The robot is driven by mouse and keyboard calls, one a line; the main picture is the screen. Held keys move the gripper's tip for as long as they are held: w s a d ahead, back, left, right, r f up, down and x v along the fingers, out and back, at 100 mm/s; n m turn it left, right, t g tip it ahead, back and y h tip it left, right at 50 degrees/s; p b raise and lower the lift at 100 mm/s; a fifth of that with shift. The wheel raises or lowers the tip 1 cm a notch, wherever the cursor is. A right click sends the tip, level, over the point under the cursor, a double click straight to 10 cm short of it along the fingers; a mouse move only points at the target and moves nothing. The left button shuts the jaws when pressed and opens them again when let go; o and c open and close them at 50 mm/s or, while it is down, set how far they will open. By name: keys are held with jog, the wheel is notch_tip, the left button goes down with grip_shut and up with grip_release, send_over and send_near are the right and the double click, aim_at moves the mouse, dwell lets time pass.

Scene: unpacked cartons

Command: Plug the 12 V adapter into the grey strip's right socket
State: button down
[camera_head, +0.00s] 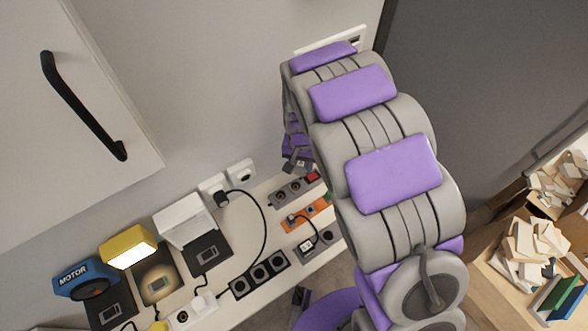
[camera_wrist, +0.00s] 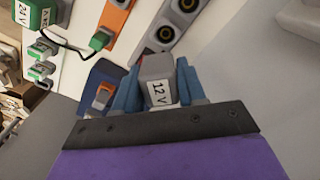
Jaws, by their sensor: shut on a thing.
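My gripper (camera_wrist: 157,90) is shut on the grey 12 V adapter (camera_wrist: 155,66), whose white label reads "12 V" in the wrist view. One blue finger is on each side of it. The grey strip (camera_wrist: 180,22) lies past the adapter at the top, with two round sockets in view. The nearer one (camera_wrist: 165,33) looks empty. I cannot tell the gap between adapter and strip. In the head view my gripper (camera_head: 297,160) is small beside my arm, just above the grey strip (camera_head: 287,193) with a red switch. The adapter is not clear there.
An orange strip (camera_wrist: 115,18) with a green plug (camera_wrist: 100,41) lies beside the grey strip. A green adapter labelled 24 V (camera_wrist: 42,14) is further left. A black strip (camera_head: 260,272), chargers and a blue MOTOR box (camera_head: 86,279) stand along the counter. The wall is close behind.

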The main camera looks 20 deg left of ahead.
aim_at(295, 174)
jog(key=shift+s+a+f, duration=0.35)
jog(key=shift+s+a, duration=0.15)
jog(key=shift+s, duration=0.1)
jog(key=shift+a+f+b, duration=0.15)
jog(key=shift+f+b, duration=0.5)
jog(key=shift+f, duration=0.9)
jog(key=shift+f+b, duration=0.45)
jog(key=shift+f, duration=0.75)
jog(key=shift+s+r+p, duration=0.1)
jog(key=shift+p, duration=0.35)
jog(key=shift+f+p, duration=0.3)
jog(key=shift+f, duration=0.4)
dwell(0.7)
jog(key=c, duration=0.6)
grip_release()
jog(key=shift+o, duration=0.2)
